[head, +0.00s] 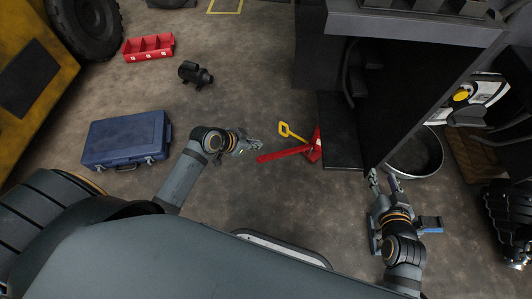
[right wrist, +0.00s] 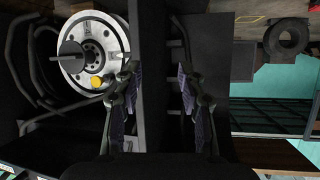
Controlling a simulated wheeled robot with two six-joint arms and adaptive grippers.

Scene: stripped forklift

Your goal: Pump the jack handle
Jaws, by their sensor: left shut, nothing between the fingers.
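A red jack (head: 314,150) stands on the floor against the dark machine, its long red beam (head: 280,155) reaching left. A yellow jack handle with a loop end (head: 284,129) sticks out up-left from it. My left gripper (head: 257,146) is shut and empty, just left of the yellow handle and close to the red beam's left end in the picture; contact cannot be judged. My right gripper (head: 382,180) is open and empty beside the machine's lower edge. In the right wrist view its fingers (right wrist: 155,95) stand apart with a dark panel beyond them.
The stripped forklift (head: 410,80) fills the upper right. A round dark tub (head: 415,153) lies right of my right gripper. A blue case (head: 127,139), a black motor (head: 194,74) and a red bin (head: 148,47) lie on the left. The floor between them is clear.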

